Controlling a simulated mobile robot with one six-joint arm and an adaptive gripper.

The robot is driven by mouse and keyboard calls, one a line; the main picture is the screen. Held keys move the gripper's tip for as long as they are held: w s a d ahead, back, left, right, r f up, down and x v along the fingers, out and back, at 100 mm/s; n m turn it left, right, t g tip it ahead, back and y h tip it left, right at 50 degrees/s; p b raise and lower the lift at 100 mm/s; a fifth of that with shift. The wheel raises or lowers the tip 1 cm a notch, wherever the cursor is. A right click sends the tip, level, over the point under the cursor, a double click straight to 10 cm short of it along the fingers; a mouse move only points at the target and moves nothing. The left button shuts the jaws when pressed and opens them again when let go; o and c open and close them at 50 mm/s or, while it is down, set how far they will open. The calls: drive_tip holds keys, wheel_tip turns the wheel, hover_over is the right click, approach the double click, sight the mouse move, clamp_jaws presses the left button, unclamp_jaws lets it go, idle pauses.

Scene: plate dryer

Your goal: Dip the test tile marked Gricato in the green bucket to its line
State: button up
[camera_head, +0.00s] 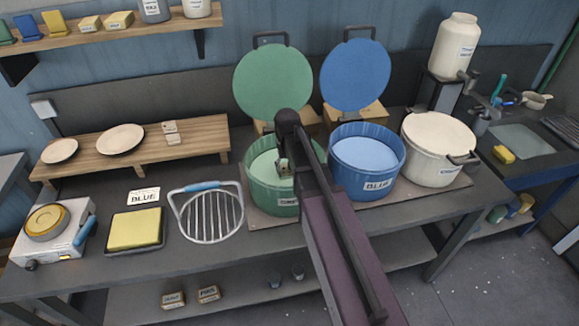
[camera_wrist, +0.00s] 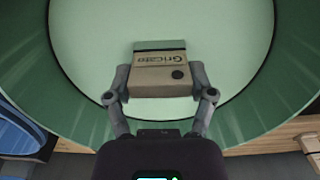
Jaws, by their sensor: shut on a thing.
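The green bucket (camera_head: 258,193) stands open on the bench, its round green lid (camera_head: 272,84) raised behind it. Pale green liquid (camera_wrist: 230,40) fills the inside in the wrist view. My gripper (camera_wrist: 161,84) is shut on the tan test tile (camera_wrist: 152,75), which reads "Gricato" and has a dark round mark. The tile is held over or in the bucket's mouth, with a dark line and a greenish band at its far end. I cannot tell whether that end is below the liquid surface. In the head view my arm hides part of the bucket, and my gripper shows small at its mouth.
An open blue bucket (camera_head: 367,178) and a closed cream bucket (camera_head: 436,150) stand to the right. A wire rack (camera_head: 211,215), yellow sponge tray (camera_head: 137,231) and "BLUE" card (camera_head: 143,196) lie left. Plates and small tiles (camera_head: 171,132) sit on a wooden riser (camera_head: 205,140).

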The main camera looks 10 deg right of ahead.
wheel_tip(320, 180, up, 13)
drive_tip(key=p, duration=1.2)
drive_tip(key=shift+f, duration=0.15)
idle(1.2)
idle(1.3)
